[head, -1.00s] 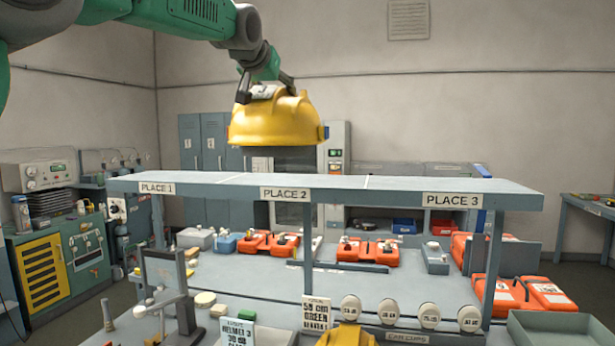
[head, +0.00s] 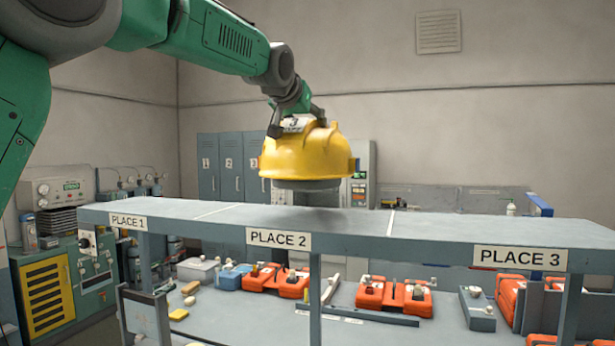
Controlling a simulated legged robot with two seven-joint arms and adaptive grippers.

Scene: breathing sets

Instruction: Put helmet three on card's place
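A yellow helmet (head: 306,158) hangs from my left gripper (head: 297,124), which grips it at the top. A small white label with a dark mark, which looks like a 3, shows between the fingers. The helmet is upright, just above the shelf (head: 345,222), over the PLACE 2 section; a dark shadow lies under it. The shelf front carries the labels PLACE 1 (head: 128,221), PLACE 2 (head: 278,239) and PLACE 3 (head: 520,258). The card is not in view. My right gripper is not in view.
The shelf top is otherwise bare, with thin white lines between sections. Below it, orange cases (head: 393,298) and a blue box (head: 233,276) stand on the bench. Grey lockers (head: 230,165) stand behind. A green-and-yellow cabinet (head: 70,287) is at left.

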